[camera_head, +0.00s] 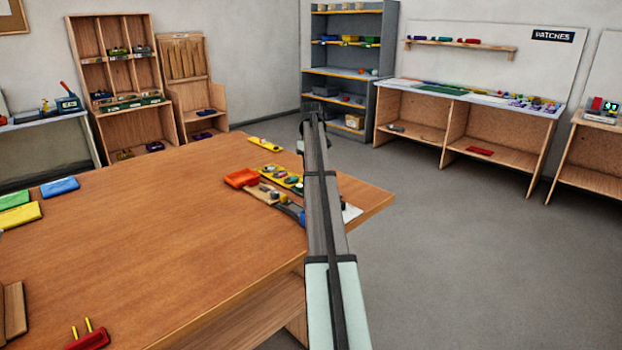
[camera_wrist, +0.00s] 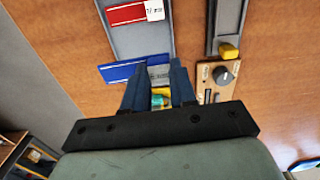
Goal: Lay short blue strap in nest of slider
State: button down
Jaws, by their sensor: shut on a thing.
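In the wrist view, a blue strap (camera_wrist: 121,70) with a grey end lies at the fingertips of my gripper (camera_wrist: 158,68). Its grey end shows between the two dark fingers, which look shut on it. Part of the strap is hidden behind the left finger. Just beyond is a grey tray (camera_wrist: 122,40) holding a red strap (camera_wrist: 127,14) with a white label. A grey channel (camera_wrist: 228,22) with a yellow block (camera_wrist: 229,51) at its near end stands to the right. I cannot tell which of these is the slider. My arm hides much of this area in the head view.
A wooden board with a dark knob (camera_wrist: 223,75) lies right of my fingers. An orange tray (camera_head: 241,178) and a yellow tray (camera_head: 267,172) stand near the table's far right. Blue (camera_head: 60,187), green and yellow pieces lie at left. The middle of the table (camera_head: 150,230) is clear.

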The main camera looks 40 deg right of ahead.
jog(key=shift+w+a+r, duration=0.15)
jog(key=shift+w+r, duration=0.05)
jog(key=shift+r, duration=0.3)
jog(key=a+m, duration=0.3)
jog(key=m, duration=0.3)
jog(key=s+a+f+m, duration=0.1)
jog(key=a+m, duration=0.3)
jog(key=m, duration=0.2)
jog(key=a+f+m, duration=0.1)
jog(key=a+m, duration=0.2)
jog(key=m, duration=0.3)
jog(key=shift+s+a+f, duration=0.1)
jog(key=shift+s+a, duration=0.3)
jog(key=shift+f, duration=0.15)
jog(key=shift+f, duration=2)
jog(key=shift+f, duration=0.8)
dwell(0.6)
